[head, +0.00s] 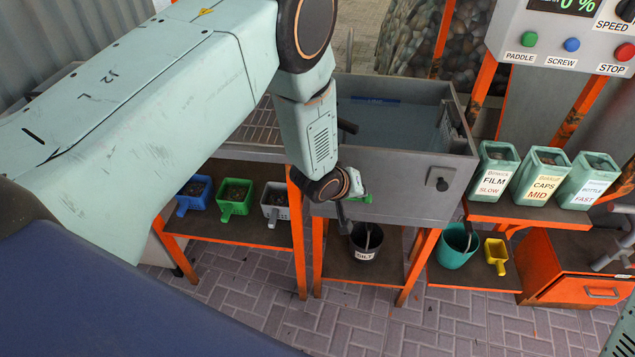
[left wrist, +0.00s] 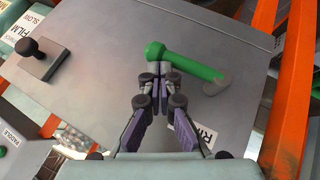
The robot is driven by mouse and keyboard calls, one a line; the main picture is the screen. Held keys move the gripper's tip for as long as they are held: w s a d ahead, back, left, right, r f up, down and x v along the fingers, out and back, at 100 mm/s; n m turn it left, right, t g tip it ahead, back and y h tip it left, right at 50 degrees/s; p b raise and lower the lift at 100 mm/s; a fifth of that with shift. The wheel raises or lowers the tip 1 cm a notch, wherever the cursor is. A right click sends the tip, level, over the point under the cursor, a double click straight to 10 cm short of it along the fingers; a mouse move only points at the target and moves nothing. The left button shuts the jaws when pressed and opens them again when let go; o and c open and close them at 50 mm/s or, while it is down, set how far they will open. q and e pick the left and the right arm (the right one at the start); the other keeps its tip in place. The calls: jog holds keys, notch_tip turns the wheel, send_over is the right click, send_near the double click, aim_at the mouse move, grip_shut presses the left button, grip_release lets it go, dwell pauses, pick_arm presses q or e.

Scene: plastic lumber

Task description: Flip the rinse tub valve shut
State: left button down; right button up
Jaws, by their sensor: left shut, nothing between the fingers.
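The grey rinse tub (head: 400,190) stands on an orange-legged bench, its front wall filling much of the left wrist view (left wrist: 110,60). Its valve has a green lever (left wrist: 190,65) joined at one end to a grey stub (left wrist: 218,83); a bit of the green shows in the head view (head: 363,198). My left gripper (left wrist: 152,72) is shut and empty. Its fingertips are at the lever's rounded free end, overlapping it in the picture; I cannot tell if they touch. In the head view my left gripper (head: 353,187) is partly hidden by its wrist. My right gripper is not in view.
A black bucket marked SILT (head: 366,241) stands below the tub. A black knob (head: 441,184) sticks out of the tub's front to the right. Labelled bins (head: 541,176) stand at right, small scoops (head: 236,198) on the left shelf. An orange bench leg (left wrist: 287,125) borders the wrist view.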

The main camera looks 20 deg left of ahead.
pick_arm(q)
notch_tip(320, 180, up, 5)
jog(key=p, duration=0.4)
send_over(357, 199)
jog(key=s+d+r+p, duration=0.1)
jog(key=s+r, duration=0.4)
jog(key=r, duration=0.2)
jog(key=shift+r, duration=0.15)
dwell(0.4)
jog(key=s+a+f+m+g+y+b, duration=0.1)
jog(key=s+a+f+g+b, duration=0.1)
jog(key=s+f, duration=0.5)
jog(key=s+a+f+m+g+y+b, duration=0.1)
jog(key=s+f, duration=0.6)
jog(key=s, duration=0.9)
jog(key=s+a+f+m+g+b, duration=0.2)
jog(key=s+a+f+g+b, duration=0.3)
jog(key=s, duration=0.7)
notch_tip(357, 199, down, 2)
jog(key=shift+a+f+m+y, duration=0.1)
jog(key=shift+a+m+y, duration=0.25)
jog(key=shift+a, duration=0.55)
